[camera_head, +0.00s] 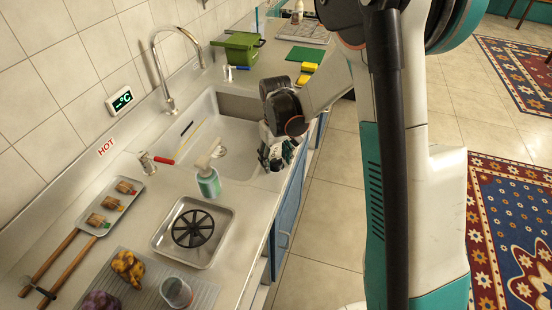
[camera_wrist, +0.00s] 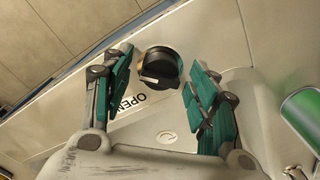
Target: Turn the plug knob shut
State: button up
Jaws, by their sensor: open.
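The plug knob (camera_wrist: 160,66) is a round black knob with a raised grip bar and a pale mark, set in the pale counter. The word OPEN is printed beside it, next to its lower left in the wrist view. My gripper (camera_wrist: 158,76) is open, with one green-padded finger on each side of the knob. A gap shows between each finger and the knob in that view; I cannot tell the height difference. In the head view my gripper (camera_head: 277,158) is at the front right edge of the sink, and it hides the knob.
The sink (camera_head: 228,107) lies beyond my gripper, with a tall tap (camera_head: 165,75) at its back. A green can (camera_head: 208,183) with a brush stands close left of my gripper. A metal tray with a black wheel (camera_head: 193,230) sits nearer. The floor to the right is open.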

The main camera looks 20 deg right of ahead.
aim_at(276, 160)
notch_tip(276, 160, up, 12)
dwell(0.6)
jog(key=s+r+m+t, duration=0.1)
jog(key=s+r+t, duration=0.3)
jog(key=s+r, duration=0.7)
jog(key=s+f+m+t, duration=0.1)
jog(key=s+f+t, duration=0.1)
jog(key=s, duration=1)
jog(key=shift+f+t, duration=0.4)
jog(key=shift+t, duration=0.2)
